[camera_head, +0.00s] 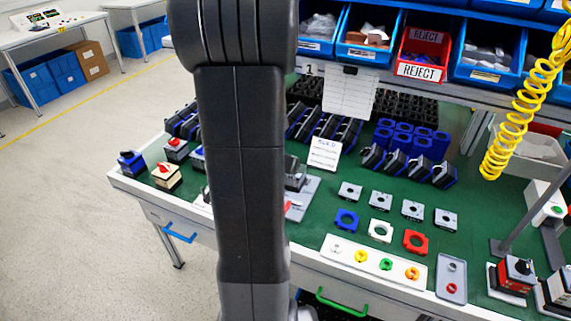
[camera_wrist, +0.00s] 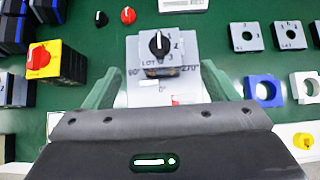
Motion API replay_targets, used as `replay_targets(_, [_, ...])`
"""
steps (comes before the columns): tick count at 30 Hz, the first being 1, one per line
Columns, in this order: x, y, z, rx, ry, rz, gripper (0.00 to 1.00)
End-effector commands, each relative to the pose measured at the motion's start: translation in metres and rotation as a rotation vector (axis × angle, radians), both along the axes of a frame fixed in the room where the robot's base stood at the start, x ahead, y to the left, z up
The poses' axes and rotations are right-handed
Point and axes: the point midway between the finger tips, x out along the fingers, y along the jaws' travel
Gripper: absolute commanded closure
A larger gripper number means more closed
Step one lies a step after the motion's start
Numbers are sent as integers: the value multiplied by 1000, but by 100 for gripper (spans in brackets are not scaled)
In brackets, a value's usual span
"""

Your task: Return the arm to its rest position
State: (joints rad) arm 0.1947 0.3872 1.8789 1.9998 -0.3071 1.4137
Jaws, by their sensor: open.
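My gripper (camera_wrist: 162,78) shows in the wrist view with its two greenish fingers spread wide apart and nothing gripped. A grey rotary switch (camera_wrist: 175,50) with a black knob stands in the gap between the fingers, on a grey plate marked 90° and 270°. Clear space shows between it and each finger; how high the fingers are above the bench is hard to tell. In the head view my dark arm stands upright across the middle and hides the gripper. Part of the switch (camera_head: 296,178) shows just right of the arm.
The green bench (camera_head: 325,214) holds several square plates, coloured frames and a white tray of buttons on the right. Switches with red knobs stand at the left. Blue bins and a red reject bin (camera_head: 421,54) line the back. A yellow coiled hose (camera_head: 520,115) hangs at right.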

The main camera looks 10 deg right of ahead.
Motion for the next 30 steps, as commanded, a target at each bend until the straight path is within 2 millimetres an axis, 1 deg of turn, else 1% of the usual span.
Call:
replay_targets(5, [1,-1,-2,0,0,0,20])
replay_targets(8, [5,-3,-7,0,1,-1,20])
replay_targets(13, [18,-12,-26,0,2,-1,20])
replay_targets(27, [67,-45,-82,0,1,-1,20])
replay_targets(29, [71,-48,-91,1,2,-1,20])
replay_targets(30, [72,-48,-91,1,0,-1,20])
